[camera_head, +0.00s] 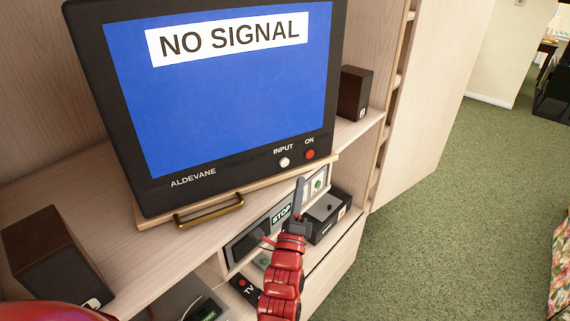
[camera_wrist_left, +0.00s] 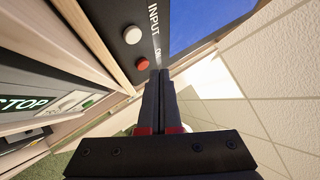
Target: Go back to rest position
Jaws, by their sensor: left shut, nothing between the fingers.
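My left gripper (camera_head: 299,184) is shut and empty. Its fingers point up in front of the shelf, just below the television's front buttons. In the left wrist view the closed fingers (camera_wrist_left: 158,80) reach toward the red ON button (camera_wrist_left: 143,63), with the white INPUT button (camera_wrist_left: 132,35) above it; I cannot tell whether they touch anything. The television (camera_head: 110,120) shows NO SIGNAL on a blue screen. The white INPUT button (camera_head: 285,162) and red ON button (camera_head: 310,154) are uncovered in the head view. My right gripper is not in view.
A player with a STOP display (camera_head: 281,214) sits in the shelf below the television, partly behind my left arm. A black box (camera_head: 328,215) stands beside it. A TV remote (camera_head: 245,288) lies by my arm. Speakers (camera_head: 60,258) and (camera_head: 355,93) flank the television. Green carpet (camera_head: 430,210) is open at right.

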